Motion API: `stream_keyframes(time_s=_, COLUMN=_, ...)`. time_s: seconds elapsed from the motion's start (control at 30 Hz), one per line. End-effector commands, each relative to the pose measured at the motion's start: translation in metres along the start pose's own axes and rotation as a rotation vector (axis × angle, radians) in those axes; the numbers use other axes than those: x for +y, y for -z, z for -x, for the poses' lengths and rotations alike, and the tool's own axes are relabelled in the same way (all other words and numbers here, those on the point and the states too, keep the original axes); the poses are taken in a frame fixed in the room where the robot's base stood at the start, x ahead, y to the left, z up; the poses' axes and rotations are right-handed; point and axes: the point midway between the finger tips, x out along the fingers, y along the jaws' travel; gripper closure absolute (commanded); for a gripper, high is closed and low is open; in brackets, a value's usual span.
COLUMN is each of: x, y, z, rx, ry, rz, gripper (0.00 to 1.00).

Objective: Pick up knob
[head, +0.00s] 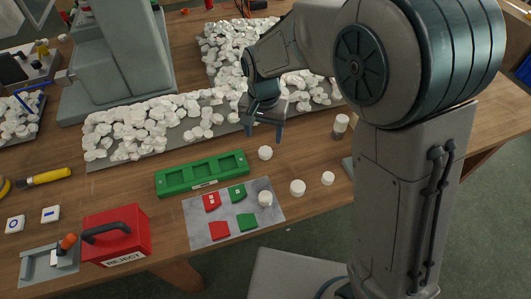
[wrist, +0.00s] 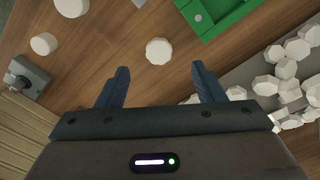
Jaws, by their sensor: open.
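White knobs lie loose on the wooden table. One knob (head: 265,153) stands by the right end of the green tray, below my gripper (head: 264,128) in the head view. In the wrist view a white faceted knob (wrist: 159,51) lies just beyond and between my open fingertips (wrist: 160,74), with nothing held. Two more knobs (head: 298,188) and (head: 328,178) stand to the right of the grey mat, and another knob (head: 265,198) is on the mat's upper right part. My gripper points down above the table; its exact height is hard to tell.
A green tray (head: 160,187) with recesses and a grey mat (head: 273,213) with red and green cards lie in front. Heaps of white knobs (head: 150,125) cover the grey sheet behind.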

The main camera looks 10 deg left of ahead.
Motion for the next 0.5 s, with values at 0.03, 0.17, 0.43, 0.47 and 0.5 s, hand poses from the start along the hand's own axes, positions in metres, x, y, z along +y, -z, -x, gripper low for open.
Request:
stream_keyframes(time_s=0.03, x=0.0, y=0.0, z=-0.01, rx=-0.002, ry=-0.002, rz=0.0, gripper=0.38)
stream_keyframes(time_s=0.17, x=0.0, y=0.0, z=-0.023, rx=-0.001, ry=0.0, rz=0.0, gripper=0.38)
stream_keyframes(time_s=0.43, x=0.002, y=0.005, z=-0.05, rx=-0.003, ry=-0.002, rz=0.0, gripper=0.38)
stream_keyframes(time_s=0.47, x=0.002, y=0.006, z=-0.054, rx=-0.002, ry=-0.002, rz=0.0, gripper=0.38)
stream_keyframes(time_s=0.5, x=0.003, y=0.007, z=-0.06, rx=-0.003, ry=-0.002, rz=0.0, gripper=0.38)
